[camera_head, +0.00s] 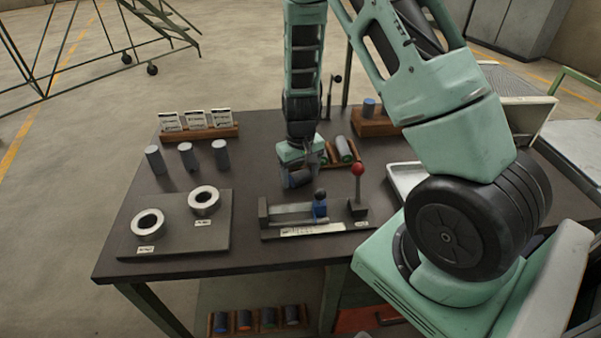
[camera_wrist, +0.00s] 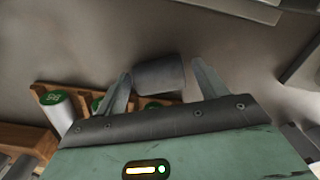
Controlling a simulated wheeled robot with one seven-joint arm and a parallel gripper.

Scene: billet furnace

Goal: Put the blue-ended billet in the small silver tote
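My gripper (camera_head: 299,180) is low over the dark table, just behind a clamp fixture. A grey billet (camera_wrist: 160,76) lies crosswise between its two fingers (camera_wrist: 162,80) in the wrist view. A thin gap seems to show beside the right finger, and I cannot tell whether the fingers press on it. In the head view this billet (camera_head: 297,181) looks dark blue-grey; its end colour is unclear. A shallow silver tray (camera_head: 396,187), perhaps the small silver tote, is at the table's right, partly hidden by my arm.
The clamp fixture (camera_head: 290,232) has a red-knobbed lever (camera_head: 358,170). A wooden rack (camera_wrist: 15,135) with green-ended billets is close to the gripper. Several grey billets (camera_head: 187,156) stand at left, near a plate (camera_head: 175,238) with two rings. A lower rack (camera_head: 260,323) holds coloured-ended billets.

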